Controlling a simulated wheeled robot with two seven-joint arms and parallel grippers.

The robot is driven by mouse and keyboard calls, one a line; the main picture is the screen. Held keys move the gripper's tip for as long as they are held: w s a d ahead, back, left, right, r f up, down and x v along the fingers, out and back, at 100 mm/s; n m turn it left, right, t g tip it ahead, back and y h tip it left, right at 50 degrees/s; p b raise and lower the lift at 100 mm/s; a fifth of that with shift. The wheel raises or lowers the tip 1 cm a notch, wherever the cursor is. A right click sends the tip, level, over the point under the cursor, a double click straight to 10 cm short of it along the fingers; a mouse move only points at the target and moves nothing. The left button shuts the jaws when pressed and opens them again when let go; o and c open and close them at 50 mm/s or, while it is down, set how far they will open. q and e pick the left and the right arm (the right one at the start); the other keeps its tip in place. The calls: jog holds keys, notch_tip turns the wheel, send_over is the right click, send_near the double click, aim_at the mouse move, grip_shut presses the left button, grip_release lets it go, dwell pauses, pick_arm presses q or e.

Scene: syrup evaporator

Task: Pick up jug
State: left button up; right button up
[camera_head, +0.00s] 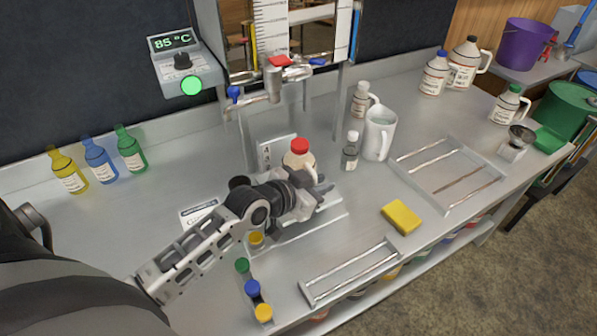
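A white jug with a red cap (299,156) stands on the steel counter (190,180) below the taps, with its lower part hidden behind my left gripper. My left gripper (322,188) is right in front of this jug in the picture. I cannot tell whether its fingers touch the jug or are open or shut. A white open pitcher with a handle (379,134) stands farther right. My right gripper is not in view.
Taps (272,88) hang above. A yellow sponge (401,217), a front rack (350,275) and a right tray (450,178) lie on the counter. Coloured bottles (98,160) stand at the left.

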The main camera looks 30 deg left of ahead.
pick_arm(q)
jog(key=shift+c, duration=0.4)
grip_shut()
jog(key=shift+r, duration=0.15)
jog(key=shift+r, duration=0.15)
